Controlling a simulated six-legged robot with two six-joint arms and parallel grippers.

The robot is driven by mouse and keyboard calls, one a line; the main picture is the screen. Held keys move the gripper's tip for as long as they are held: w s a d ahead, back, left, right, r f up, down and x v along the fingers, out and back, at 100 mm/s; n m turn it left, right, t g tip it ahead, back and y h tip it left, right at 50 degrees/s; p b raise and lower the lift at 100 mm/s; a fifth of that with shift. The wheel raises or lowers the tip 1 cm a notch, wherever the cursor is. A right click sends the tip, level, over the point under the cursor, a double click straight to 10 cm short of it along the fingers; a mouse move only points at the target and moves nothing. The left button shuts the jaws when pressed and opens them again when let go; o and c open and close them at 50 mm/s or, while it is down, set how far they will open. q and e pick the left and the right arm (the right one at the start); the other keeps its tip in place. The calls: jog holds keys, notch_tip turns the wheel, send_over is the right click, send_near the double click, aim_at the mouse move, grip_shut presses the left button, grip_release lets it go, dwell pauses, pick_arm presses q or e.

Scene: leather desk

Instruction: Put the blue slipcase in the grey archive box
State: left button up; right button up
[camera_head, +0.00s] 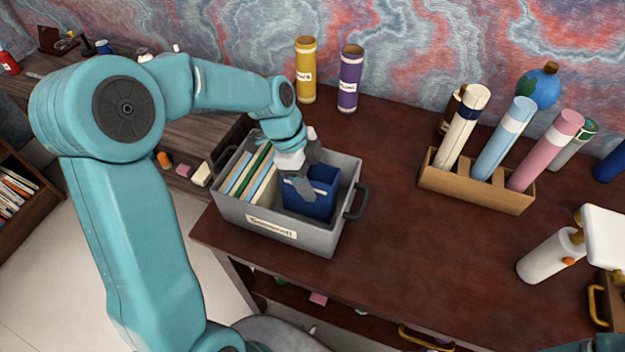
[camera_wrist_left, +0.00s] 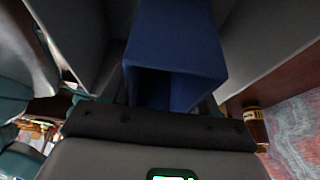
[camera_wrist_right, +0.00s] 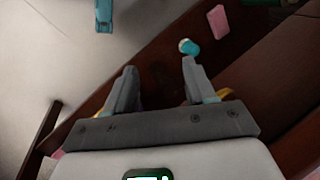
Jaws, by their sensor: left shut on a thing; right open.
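The blue slipcase (camera_head: 318,197) is inside the grey archive box (camera_head: 328,240), at the right of the files in it. My left gripper (camera_head: 303,187) reaches down into the box and is shut on the slipcase. In the left wrist view the slipcase (camera_wrist_left: 178,40) shows its open, hollow side toward the camera, and the gripper's fingertips are hidden. Whether the slipcase rests on the box floor cannot be seen. My right gripper (camera_wrist_right: 155,85) is open and empty in the right wrist view, away from the box.
Several upright files (camera_head: 248,172) fill the box's left part. A yellow tube (camera_head: 306,70) and a purple tube (camera_head: 350,78) stand behind the box. A wooden holder (camera_head: 475,191) with rolled tubes is at the right. The desk (camera_head: 400,245) between box and holder is clear.

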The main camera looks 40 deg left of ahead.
pick_arm(q)
jog(key=shift+f, duration=0.6)
jog(key=o, duration=1.4)
jog(key=shift+f, duration=0.15)
